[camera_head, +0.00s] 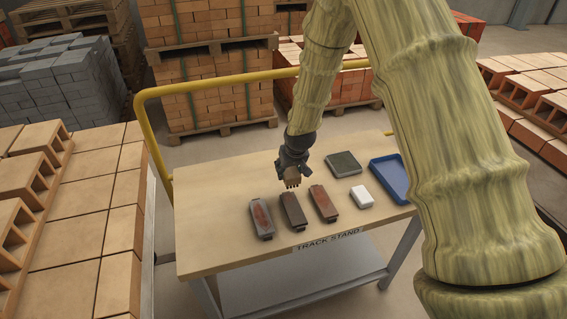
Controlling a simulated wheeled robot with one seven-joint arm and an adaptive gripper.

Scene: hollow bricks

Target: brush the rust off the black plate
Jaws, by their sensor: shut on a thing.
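Three narrow plates lie side by side on the cart top (225,190). The middle one, the black plate (293,212), is dark with a brownish rust tint. The left plate (262,219) is grey with a reddish rust patch, and the right plate (323,204) is dark with a red-brown face. My gripper (292,167) is shut on a small brown brush (292,177) with its dark bristles pointing down. The brush is just behind the far end of the black plate in the picture; whether it touches anything is unclear.
A dark grey-green square pad (343,164), a white block (362,197) and a blue tray (388,180) are on the cart's right side. A yellow rail (215,85) runs along its back. The cart top's left part is clear. Brick stacks stand around.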

